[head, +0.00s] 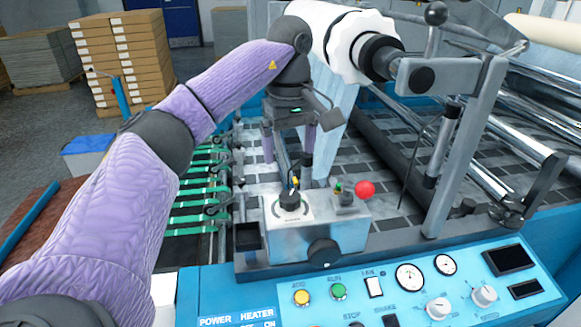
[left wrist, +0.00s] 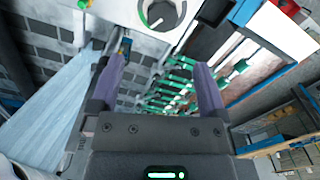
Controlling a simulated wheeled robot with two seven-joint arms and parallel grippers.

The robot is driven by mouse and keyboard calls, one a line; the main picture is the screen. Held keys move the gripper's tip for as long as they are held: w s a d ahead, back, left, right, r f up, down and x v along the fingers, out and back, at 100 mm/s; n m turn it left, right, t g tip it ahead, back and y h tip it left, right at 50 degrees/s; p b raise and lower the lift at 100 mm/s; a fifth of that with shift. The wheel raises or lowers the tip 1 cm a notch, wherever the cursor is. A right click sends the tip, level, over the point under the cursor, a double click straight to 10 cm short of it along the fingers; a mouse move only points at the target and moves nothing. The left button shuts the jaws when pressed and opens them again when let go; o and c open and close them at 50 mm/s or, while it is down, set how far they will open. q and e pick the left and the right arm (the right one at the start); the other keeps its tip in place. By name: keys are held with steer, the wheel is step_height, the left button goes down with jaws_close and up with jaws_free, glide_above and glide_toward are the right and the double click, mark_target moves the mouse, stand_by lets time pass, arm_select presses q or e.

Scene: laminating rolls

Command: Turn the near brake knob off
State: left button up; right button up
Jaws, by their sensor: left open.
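A black round knob (head: 290,201) sits on a white dial plate on top of a grey metal box, in the near middle of the head view. In the left wrist view the dial knob (left wrist: 160,13) is at the top edge, partly cut off, with a green arc beside it. A second black knob (head: 323,253) is on the box's front face. I cannot tell from labels which is the brake knob. My left gripper (head: 288,158) is open and empty, pointing down behind and above the dial knob, apart from it. Its two purple fingers (left wrist: 158,75) also show in the wrist view.
A red ball-topped lever (head: 365,189) stands right of the dial knob. A blue control panel (head: 260,290) with buttons and gauges lies in front. A large film roll (head: 335,35) and bracket (head: 460,130) rise behind and right. Green belts (head: 200,205) run at left.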

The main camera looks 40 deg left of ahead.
arm_select(q)
steer(key=b, duration=0.2)
glide_above(290, 196)
step_height(290, 196, down, 5)
steer(key=shift+f, duration=0.2)
step_height(290, 196, down, 4)
steer(key=shift+f, duration=0.15)
arm_select(e)
steer(key=shift+s+d+f, duration=0.3)
steer(key=shift+f, duration=0.25)
steer(key=shift+s+d+f, duration=0.25)
steer(key=shift+d+f, duration=0.05)
steer(key=shift+f, duration=0.2)
